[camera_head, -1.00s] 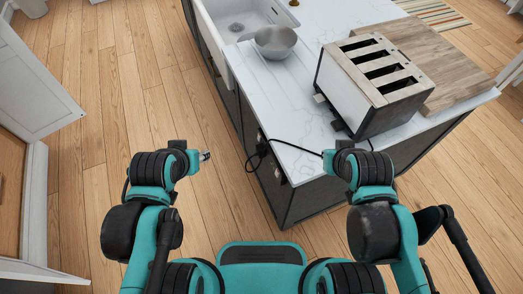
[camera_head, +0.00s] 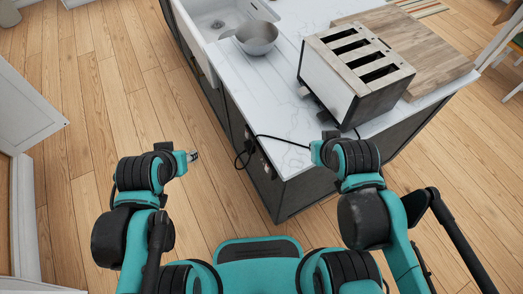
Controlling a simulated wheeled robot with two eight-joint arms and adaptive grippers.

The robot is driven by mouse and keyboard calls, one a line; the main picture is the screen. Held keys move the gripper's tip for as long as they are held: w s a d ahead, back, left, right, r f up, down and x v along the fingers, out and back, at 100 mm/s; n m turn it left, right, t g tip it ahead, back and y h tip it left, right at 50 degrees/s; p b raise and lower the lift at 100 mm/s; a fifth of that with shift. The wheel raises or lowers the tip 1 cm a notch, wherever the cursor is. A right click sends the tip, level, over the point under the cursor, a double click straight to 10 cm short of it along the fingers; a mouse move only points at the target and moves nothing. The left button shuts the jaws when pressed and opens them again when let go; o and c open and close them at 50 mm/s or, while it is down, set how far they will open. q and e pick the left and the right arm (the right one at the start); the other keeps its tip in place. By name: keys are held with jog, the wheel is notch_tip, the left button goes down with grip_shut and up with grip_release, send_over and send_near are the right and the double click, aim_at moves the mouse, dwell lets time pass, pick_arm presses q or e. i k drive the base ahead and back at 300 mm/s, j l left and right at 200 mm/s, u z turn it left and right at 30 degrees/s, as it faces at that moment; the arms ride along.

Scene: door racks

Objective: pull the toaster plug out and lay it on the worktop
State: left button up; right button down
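The toaster (camera_head: 352,72) stands on the white worktop (camera_head: 277,100) near its front right corner. Its black cord (camera_head: 281,138) runs across the worktop and over the edge to a dark plug (camera_head: 243,159) at the outlet on the island's side panel. The plug is small, and I cannot tell its exact fit in the outlet. My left gripper (camera_head: 193,156) is over the floor, left of the plug and apart from it; its fingers are too small to read. My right arm's wrist (camera_head: 327,150) is near the worktop's front corner, with its gripper fingers hidden.
A metal bowl (camera_head: 257,38) sits beside the sink (camera_head: 222,14). A wooden board (camera_head: 420,52) lies behind the toaster. Open wooden floor (camera_head: 130,100) lies left of the island, with a white door (camera_head: 25,95) at far left.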

aim_at(247, 144)
jog(key=k+j+z, duration=0.1)
jog(key=j, duration=0.3)
jog(key=k+j+z, duration=0.1)
jog(key=j, duration=0.3)
jog(key=k+j+z, duration=0.1)
jog(key=j, duration=0.3)
jog(key=k+j+z, duration=0.1)
jog(key=j, duration=0.3)
jog(key=k+j+z, duration=0.1)
jog(key=k+j, duration=0.2)
jog(key=j, duration=0.05)
